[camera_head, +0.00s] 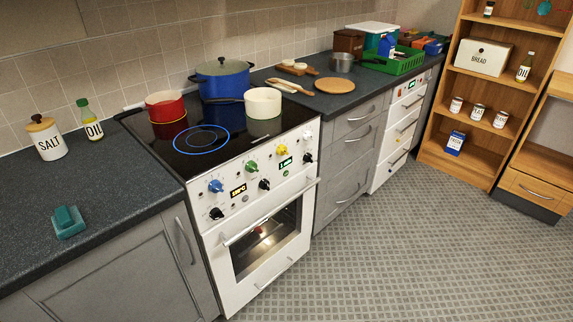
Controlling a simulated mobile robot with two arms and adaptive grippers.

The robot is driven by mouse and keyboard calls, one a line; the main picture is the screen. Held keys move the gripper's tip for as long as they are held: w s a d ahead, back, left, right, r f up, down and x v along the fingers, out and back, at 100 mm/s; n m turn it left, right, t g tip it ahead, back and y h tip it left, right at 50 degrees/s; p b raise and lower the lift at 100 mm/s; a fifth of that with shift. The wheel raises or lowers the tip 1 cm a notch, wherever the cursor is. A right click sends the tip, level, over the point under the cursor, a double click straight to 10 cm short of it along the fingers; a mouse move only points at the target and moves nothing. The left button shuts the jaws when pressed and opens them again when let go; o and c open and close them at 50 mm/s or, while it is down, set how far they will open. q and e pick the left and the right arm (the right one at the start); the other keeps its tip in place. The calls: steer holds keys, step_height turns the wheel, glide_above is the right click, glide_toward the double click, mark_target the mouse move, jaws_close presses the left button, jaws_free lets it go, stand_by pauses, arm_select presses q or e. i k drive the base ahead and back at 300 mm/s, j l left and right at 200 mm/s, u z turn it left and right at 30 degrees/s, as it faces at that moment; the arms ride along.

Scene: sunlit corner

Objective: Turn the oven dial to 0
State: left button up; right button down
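The white oven (212,247) stands in the row of counters, with a glass door that looks shut and a lit inside. Its sloped front panel bears several dials: a blue dial (215,186), a green dial (252,166), a yellow dial (281,150), a white dial (307,136) and several black ones, such as the lower left black dial (216,213). A display (238,191) on the left seems to read 180°C; a second display (286,162) is too small to read surely. I cannot tell which dial is the oven's or where each points. Neither gripper is in view.
A blue pot (222,78), a red pot (165,105) and a cream pan (263,101) stand on the hob; one ring (202,139) glows blue. A teal object (68,221) lies on the left counter. The floor (400,250) before the oven is clear.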

mark_target(216, 214)
steer(key=l+u, duration=0.35)
steer(key=l, duration=0.25)
steer(key=k+l+u, duration=0.1)
steer(key=l+u, duration=0.2)
steer(key=l, duration=0.25)
steer(key=k+l+u, duration=0.1)
steer(key=l+u, duration=0.25)
steer(key=l, duration=0.2)
